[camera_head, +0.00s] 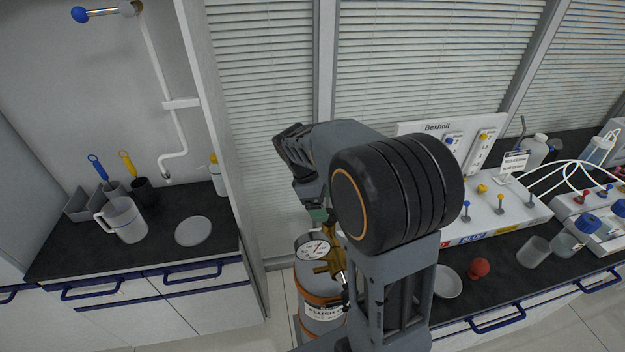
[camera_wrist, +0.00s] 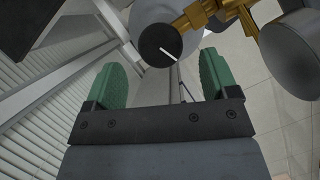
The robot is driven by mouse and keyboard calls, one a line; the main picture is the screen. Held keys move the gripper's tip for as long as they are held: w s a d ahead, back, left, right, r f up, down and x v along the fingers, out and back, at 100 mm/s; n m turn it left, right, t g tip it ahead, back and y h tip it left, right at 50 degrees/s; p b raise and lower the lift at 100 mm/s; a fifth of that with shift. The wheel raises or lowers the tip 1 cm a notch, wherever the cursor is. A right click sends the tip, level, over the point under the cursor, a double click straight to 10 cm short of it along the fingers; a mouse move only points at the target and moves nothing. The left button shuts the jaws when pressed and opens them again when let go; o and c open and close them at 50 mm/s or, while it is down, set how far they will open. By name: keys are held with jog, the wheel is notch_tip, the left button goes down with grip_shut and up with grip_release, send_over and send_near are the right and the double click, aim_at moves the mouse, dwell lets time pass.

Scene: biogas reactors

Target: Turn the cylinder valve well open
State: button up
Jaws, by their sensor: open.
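The gas cylinder (camera_head: 321,312) stands on the floor in the gap between the two counters, with an orange band and a white label. A brass valve and regulator (camera_head: 330,262) with a round pressure gauge (camera_head: 312,248) sits on top. In the wrist view the black round valve knob (camera_wrist: 172,50) with a white mark shows ahead of my gripper (camera_wrist: 166,82), on brass fittings (camera_wrist: 205,12). My gripper's green fingers are open, one on each side below the knob; I cannot tell whether they touch it. In the head view my arm hides most of the valve.
The left counter (camera_head: 75,250) holds a measuring jug (camera_head: 122,219) and a round plate (camera_head: 194,231). The right counter carries a white valve panel (camera_head: 490,215), a red ball (camera_head: 479,268) and a beaker (camera_head: 534,252). Blinds (camera_head: 268,110) stand behind the cylinder.

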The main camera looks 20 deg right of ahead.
jog(key=v, duration=1)
jog(key=shift+r, duration=0.15)
